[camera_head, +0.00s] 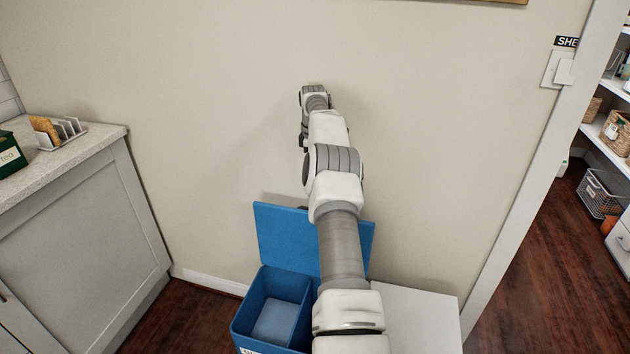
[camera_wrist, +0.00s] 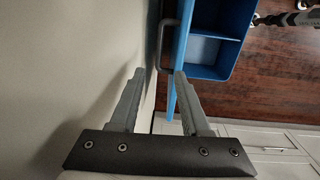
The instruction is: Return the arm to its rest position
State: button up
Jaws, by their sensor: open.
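My arm (camera_head: 340,245) stretches forward from the bottom of the head view toward the beige wall, with its far end high over a blue bin (camera_head: 240,327). My gripper (camera_wrist: 159,75) shows in the wrist view with its two grey fingers apart. No object is held between them. The bin's raised blue lid (camera_head: 283,233) stands upright at its wall side. In the wrist view, the lid's edge (camera_wrist: 173,101) and a grey handle (camera_wrist: 164,44) lie near the fingertips. I cannot tell whether the right finger touches the lid. The arm hides part of the bin and lid.
The beige wall (camera_head: 200,120) is close behind the bin and beside the left finger. A counter (camera_head: 88,146) with a toast rack (camera_head: 65,133) and green box (camera_head: 10,155) stands left. A white surface (camera_head: 425,315) is right of the bin. A doorway leads to shelves.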

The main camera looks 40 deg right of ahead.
jog(key=shift+r, duration=0.8)
jog(key=shift+s, duration=0.1)
